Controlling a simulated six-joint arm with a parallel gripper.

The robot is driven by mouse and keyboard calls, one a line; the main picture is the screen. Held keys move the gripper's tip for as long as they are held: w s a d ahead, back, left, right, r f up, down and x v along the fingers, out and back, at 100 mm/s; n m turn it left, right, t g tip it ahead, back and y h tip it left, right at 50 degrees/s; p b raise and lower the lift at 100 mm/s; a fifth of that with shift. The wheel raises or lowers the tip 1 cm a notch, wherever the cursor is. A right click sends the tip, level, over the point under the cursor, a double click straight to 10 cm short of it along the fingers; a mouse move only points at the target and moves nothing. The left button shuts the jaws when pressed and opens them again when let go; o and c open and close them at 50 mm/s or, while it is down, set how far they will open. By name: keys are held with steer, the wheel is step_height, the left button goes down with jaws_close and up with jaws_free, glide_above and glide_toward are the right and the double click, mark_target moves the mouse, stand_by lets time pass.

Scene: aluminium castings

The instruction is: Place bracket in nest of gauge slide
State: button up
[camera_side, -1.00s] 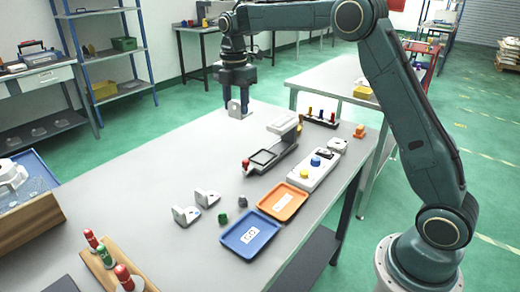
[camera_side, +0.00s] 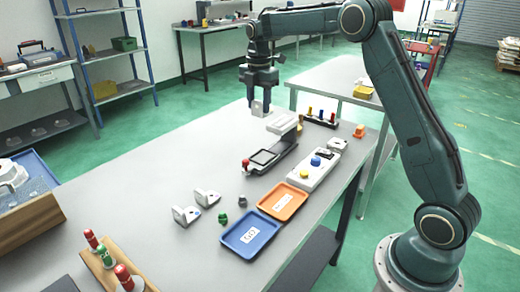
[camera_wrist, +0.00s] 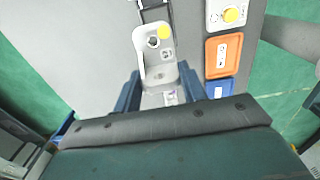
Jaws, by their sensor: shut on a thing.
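The bracket is apart from the nest. In the wrist view the bracket partly hides what lies beneath.
An orange tray (camera_side: 284,202), a blue tray (camera_side: 250,234) and a button box (camera_side: 314,170) stand right of the slide. A rack of coloured pins (camera_side: 321,118) stands behind. The table's left middle is clear.

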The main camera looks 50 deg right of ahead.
mark_target(258, 114)
step_height(258, 114, down, 16)
steer(key=shift+f, duration=0.1)
stand_by(0.8)
steer(key=o, duration=1)
steer(key=shift+f, duration=0.1)
steer(key=shift+r, duration=0.2)
step_height(258, 114, up, 11)
steer(key=shift+r, duration=0.5)
